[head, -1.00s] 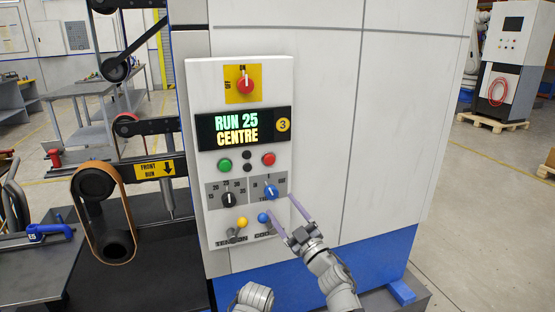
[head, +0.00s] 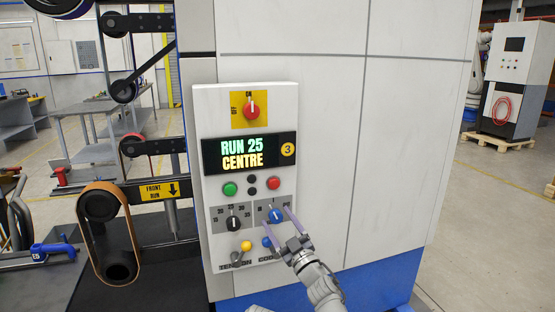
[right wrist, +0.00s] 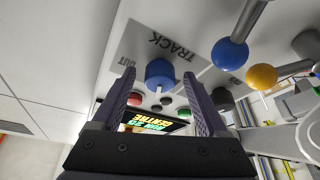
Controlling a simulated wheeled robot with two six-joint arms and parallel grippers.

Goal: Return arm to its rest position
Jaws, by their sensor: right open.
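My right gripper (head: 275,215) is open in front of the control panel (head: 204,130). Its two fingers are on either side of the blue TRACK knob (head: 277,216). In the right wrist view the open gripper (right wrist: 159,76) has the blue knob (right wrist: 160,73) between its fingertips; I cannot tell whether they touch it. The panel's display (head: 236,155) reads "RUN 25 CENTRE". My left gripper is not in view.
Green (head: 230,189) and red (head: 273,183) buttons and a red rotary switch (head: 252,111) are above. A belt (head: 84,235) is at left.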

